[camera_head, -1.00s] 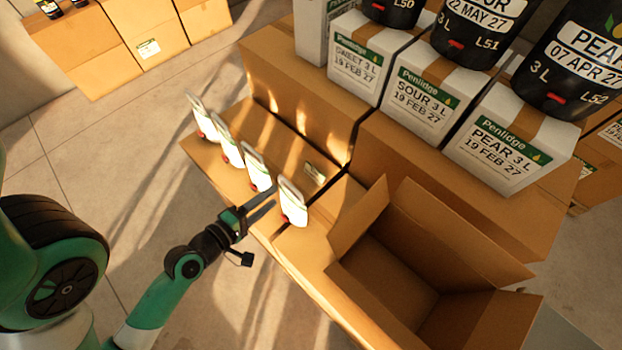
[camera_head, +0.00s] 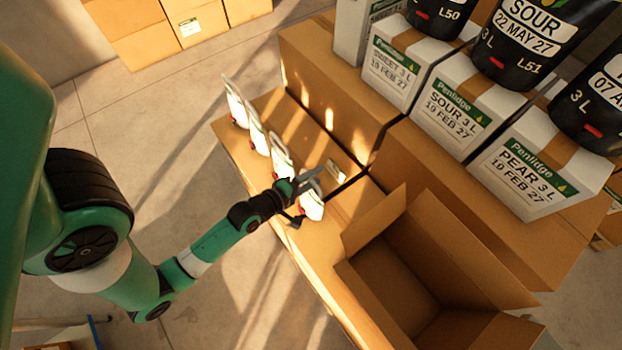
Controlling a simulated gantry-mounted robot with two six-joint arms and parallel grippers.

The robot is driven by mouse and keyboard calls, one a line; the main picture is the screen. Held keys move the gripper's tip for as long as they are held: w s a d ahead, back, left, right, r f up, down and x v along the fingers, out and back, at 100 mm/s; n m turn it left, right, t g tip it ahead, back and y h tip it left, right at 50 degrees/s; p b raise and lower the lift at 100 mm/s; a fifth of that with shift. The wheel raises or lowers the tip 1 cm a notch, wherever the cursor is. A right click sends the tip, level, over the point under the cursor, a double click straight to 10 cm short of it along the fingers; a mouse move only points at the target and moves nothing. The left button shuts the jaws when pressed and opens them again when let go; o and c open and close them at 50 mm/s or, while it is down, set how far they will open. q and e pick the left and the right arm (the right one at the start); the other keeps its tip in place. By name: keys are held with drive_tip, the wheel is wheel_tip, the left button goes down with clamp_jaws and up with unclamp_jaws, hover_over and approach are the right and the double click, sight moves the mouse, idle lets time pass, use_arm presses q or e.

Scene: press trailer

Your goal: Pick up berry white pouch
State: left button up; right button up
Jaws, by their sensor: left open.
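Several white pouches with red taps stand in a row on a low cardboard box (camera_head: 262,178). From far left to near right they are a first pouch (camera_head: 235,103), a second pouch (camera_head: 257,132), a third pouch (camera_head: 281,155) and a nearest pouch (camera_head: 312,207). Their labels are too small to read, so I cannot tell which is berry. My left gripper (camera_head: 305,184) is open, at the upper part of the nearest pouch and partly in front of it. I cannot tell whether it touches. My right gripper is not in view.
An open, empty carton (camera_head: 400,280) with raised flaps stands right of the pouches. Behind are white Penlidge boxes marked sweet (camera_head: 393,72), sour (camera_head: 450,107) and pear (camera_head: 527,165), with black 3 L pouches above.

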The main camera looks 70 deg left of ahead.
use_arm(q)
drive_tip(key=shift+x, duration=0.9)
clamp_jaws()
idle(0.6)
drive_tip(key=shift+r, duration=0.1)
